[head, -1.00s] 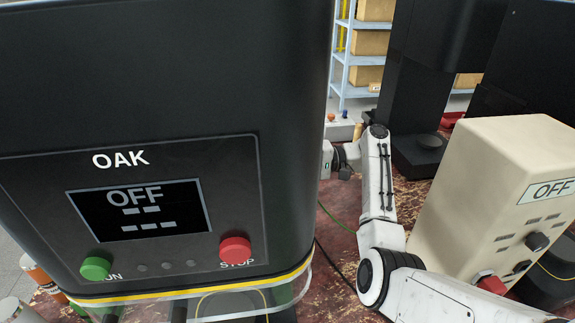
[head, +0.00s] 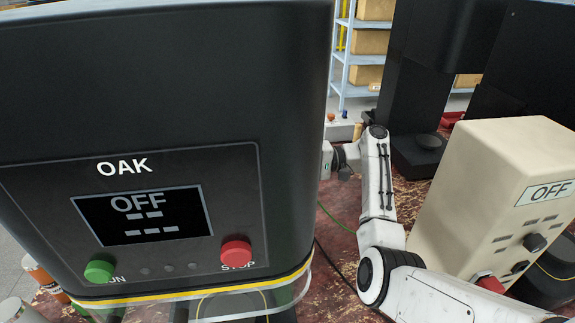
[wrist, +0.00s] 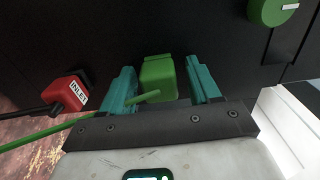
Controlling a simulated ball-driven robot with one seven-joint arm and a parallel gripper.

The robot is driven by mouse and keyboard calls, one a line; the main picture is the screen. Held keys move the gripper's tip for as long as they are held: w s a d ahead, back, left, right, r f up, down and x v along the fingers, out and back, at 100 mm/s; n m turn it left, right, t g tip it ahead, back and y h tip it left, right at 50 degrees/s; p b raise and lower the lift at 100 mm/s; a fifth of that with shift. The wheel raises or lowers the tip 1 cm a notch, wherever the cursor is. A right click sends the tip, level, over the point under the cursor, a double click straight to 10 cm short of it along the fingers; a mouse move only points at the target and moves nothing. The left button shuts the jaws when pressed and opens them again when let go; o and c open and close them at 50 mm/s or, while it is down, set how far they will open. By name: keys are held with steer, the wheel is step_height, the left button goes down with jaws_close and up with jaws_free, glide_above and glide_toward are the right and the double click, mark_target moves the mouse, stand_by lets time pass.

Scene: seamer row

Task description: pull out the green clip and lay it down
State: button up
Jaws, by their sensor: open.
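The green clip (wrist: 158,77) is a small green block with a green cord at its lower end, against a dark machine side in the wrist view. My gripper (wrist: 162,85) is open, with one teal finger on each side of the clip. I cannot tell whether either finger touches it. In the head view the clip and my fingers are hidden behind the black OAK machine (head: 130,90), and only my arm shows.
A red block marked INLET (wrist: 65,94) with a black cable is left of the fingers. A green round part (wrist: 274,10) is at the upper right. In the head view a beige OFF box (head: 480,190) stands right of my arm, and shelves (head: 360,50) stand behind.

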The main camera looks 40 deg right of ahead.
jaws_close()
stand_by(0.5)
steer(key=shift+s+d, duration=0.1)
steer(key=shift+v, duration=2.9)
